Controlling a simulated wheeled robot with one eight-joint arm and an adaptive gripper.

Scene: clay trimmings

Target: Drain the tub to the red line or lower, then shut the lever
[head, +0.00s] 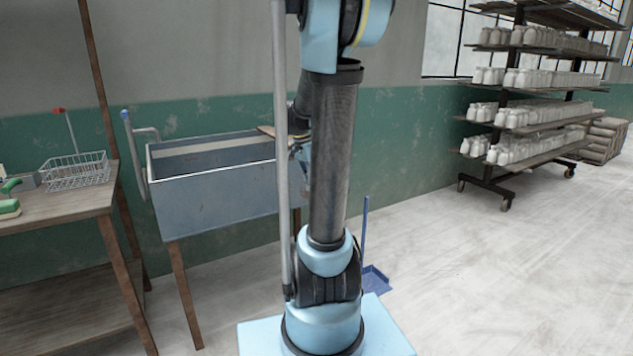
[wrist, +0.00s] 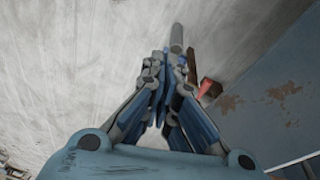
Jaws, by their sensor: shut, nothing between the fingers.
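The blue-grey rectangular tub (head: 222,200) stands on legs left of centre in the head view, against the wall. My arm covers its right end. A pale band shows inside it, but I cannot tell the water level, and I see no red line. My gripper (wrist: 168,66) is shut and empty in the wrist view; the head view mostly hides it behind my arm. A grey round-ended rod or pipe (wrist: 177,38) shows just beyond the fingertips. A small red piece (wrist: 207,86) is right of the fingers. I cannot tell which is the lever, or whether the fingers touch anything.
A grey pipe with a blue top (head: 126,116) stands at the tub's left end. A wooden table (head: 60,215) with a wire basket (head: 76,171) is at far left. A blue dustpan (head: 375,280) is on the floor. A bottle rack (head: 520,130) stands right; the floor between is clear.

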